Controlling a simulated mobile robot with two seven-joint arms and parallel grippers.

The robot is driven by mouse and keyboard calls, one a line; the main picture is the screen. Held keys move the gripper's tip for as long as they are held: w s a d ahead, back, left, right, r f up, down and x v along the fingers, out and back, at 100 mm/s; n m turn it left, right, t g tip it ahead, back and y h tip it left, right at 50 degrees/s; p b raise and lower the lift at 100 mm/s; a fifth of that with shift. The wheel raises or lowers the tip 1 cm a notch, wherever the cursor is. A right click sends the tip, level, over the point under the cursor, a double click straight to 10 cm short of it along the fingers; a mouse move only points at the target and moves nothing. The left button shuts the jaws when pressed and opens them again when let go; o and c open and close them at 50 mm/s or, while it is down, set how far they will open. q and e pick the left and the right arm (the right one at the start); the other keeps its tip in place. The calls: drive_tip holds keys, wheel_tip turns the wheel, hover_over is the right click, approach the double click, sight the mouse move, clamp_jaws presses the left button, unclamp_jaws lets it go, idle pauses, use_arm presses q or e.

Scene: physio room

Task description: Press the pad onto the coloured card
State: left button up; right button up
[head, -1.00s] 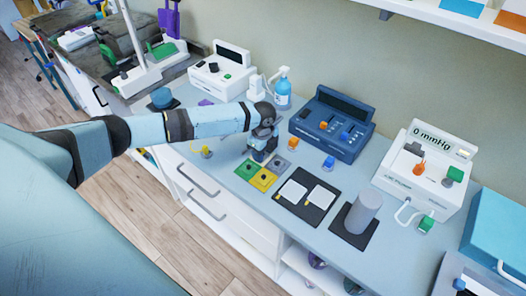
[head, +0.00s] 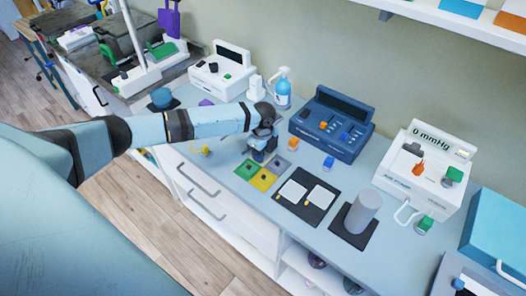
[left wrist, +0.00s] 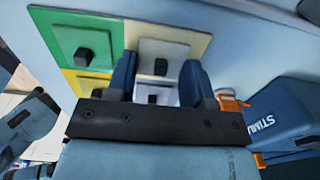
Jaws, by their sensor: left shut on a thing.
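The coloured squares lie by the counter's front edge: green (head: 248,169), yellow (head: 263,180) and grey (head: 279,165). In the left wrist view the green square (left wrist: 98,37), the yellow square (left wrist: 75,82) and a pale square (left wrist: 172,47) show, with dark blocks on them. My left gripper (head: 260,154) is low over the back of this group. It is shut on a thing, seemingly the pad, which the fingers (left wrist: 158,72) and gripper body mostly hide. I cannot tell whether the pad touches a square. My right gripper is not in view.
A dark mat (head: 306,203) with two white squares and a grey cylinder (head: 362,212) stand to the right. A blue device (head: 331,124) and a spray bottle (head: 283,90) are behind. A white pressure device (head: 424,170) stands further right.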

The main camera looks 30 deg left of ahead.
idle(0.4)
use_arm(q)
drive_tip(key=o, duration=0.8)
drive_tip(key=shift+o, duration=0.2)
drive_tip(key=shift+r, duration=0.1)
wheel_tip(320, 180, up, 3)
drive_tip(key=p, duration=0.3)
drive_tip(key=shift+r+p, duration=2)
drive_tip(key=shift+p, duration=0.1)
